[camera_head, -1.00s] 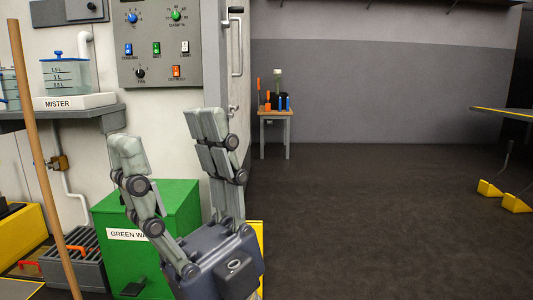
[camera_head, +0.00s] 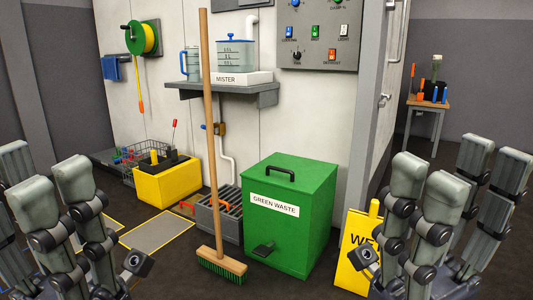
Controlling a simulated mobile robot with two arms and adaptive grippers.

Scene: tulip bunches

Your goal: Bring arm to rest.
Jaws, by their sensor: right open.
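My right gripper (camera_head: 457,168) stands at the lower right with its jointed grey fingers pointing up. Its fingers are spread apart with nothing between them. My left gripper (camera_head: 50,178) stands at the lower left edge, also fingers up and apart, and looks empty. It is partly cut off by the picture's edge. Both grippers are in the foreground, one on each side of the view, well apart from each other. The lower parts of both arms are out of view.
A green waste bin (camera_head: 293,230), an upright broom (camera_head: 210,130) and a yellow sign (camera_head: 357,250), partly hidden by my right gripper, stand ahead. A yellow crate (camera_head: 165,187) is by the wall. A shelf (camera_head: 222,92) holds the mister tank. Dark floor lies between the grippers.

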